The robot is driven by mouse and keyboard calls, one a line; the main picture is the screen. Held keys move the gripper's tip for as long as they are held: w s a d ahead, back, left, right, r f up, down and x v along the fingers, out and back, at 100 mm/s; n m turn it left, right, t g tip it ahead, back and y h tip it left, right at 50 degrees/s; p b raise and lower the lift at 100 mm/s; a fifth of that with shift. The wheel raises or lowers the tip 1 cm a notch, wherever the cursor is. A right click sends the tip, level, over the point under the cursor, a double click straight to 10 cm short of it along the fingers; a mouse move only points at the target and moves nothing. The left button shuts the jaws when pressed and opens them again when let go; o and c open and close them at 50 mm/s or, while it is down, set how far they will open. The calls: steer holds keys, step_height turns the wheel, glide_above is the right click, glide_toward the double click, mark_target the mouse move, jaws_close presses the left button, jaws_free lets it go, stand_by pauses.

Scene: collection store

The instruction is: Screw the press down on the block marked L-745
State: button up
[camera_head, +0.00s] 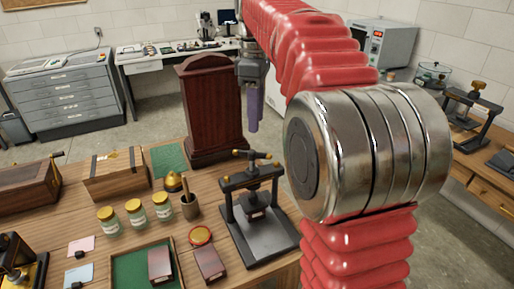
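A second black press (470,118) stands on the bench at the right, and part of a dark device with brass parts (14,262) shows at the lower left. No L-745 label is legible.
A tall wooden cabinet (205,105) stands behind. My red arm hides much of the right side.

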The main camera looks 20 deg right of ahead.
mark_target(256, 152)
step_height(256, 152, down, 10)
steer(key=shift+f, duration=0.15)
stand_by(0.3)
jaws_close()
steer(key=shift+d, duration=0.1)
stand_by(0.5)
